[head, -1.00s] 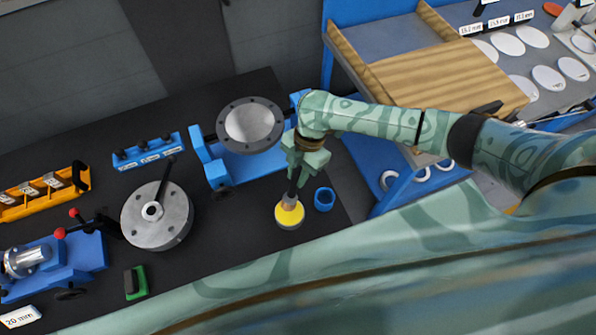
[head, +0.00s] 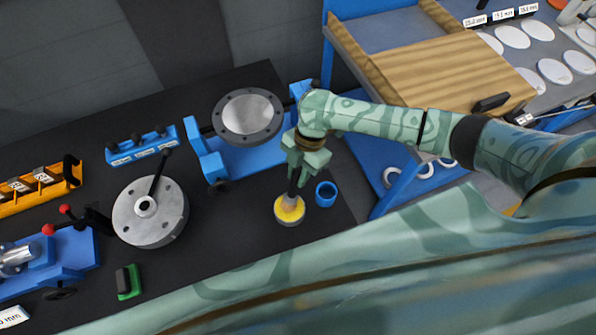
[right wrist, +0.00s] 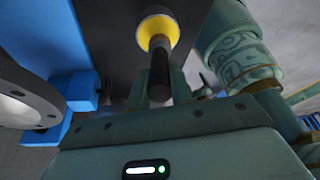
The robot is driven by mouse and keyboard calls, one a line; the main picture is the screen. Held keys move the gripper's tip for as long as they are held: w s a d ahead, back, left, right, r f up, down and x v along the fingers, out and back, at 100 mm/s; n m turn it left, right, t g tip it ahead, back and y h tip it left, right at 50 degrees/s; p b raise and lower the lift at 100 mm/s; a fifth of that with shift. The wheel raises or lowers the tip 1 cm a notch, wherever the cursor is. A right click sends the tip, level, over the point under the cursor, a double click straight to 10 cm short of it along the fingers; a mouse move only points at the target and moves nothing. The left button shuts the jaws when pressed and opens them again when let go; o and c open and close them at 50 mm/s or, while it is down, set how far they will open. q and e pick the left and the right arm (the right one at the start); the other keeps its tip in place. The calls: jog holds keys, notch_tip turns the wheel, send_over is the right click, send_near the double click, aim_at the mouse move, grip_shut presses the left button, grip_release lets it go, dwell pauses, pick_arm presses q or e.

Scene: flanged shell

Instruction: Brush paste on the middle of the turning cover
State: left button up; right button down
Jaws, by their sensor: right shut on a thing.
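The cover (head: 248,116) is a round grey metal disc with a flanged rim and bolt holes, mounted tilted on a blue stand. Its flange edge also shows at the left of the right wrist view (right wrist: 22,98). My right gripper (head: 297,176) is shut on the dark handle of a brush (head: 292,203), below and right of the cover. The brush points down with its bristles at the yellow paste in a shallow round tin (head: 289,220). The brush (right wrist: 159,62) and the tin (right wrist: 142,30) show in the right wrist view. My left gripper is out of view.
A small blue ring-shaped cup (head: 326,195) stands right beside the tin. A flanged metal shell (head: 150,228) with a dark lever stands left. Dark bench between is clear.

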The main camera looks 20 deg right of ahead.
jog(key=shift+f+b, duration=0.35)
jog(key=shift+f, duration=0.3)
dwell(0.5)
jog(key=shift+s+f, duration=0.1)
dwell(1.3)
notch_tip(320, 180, up, 7)
jog(key=p, duration=0.8)
dwell(0.7)
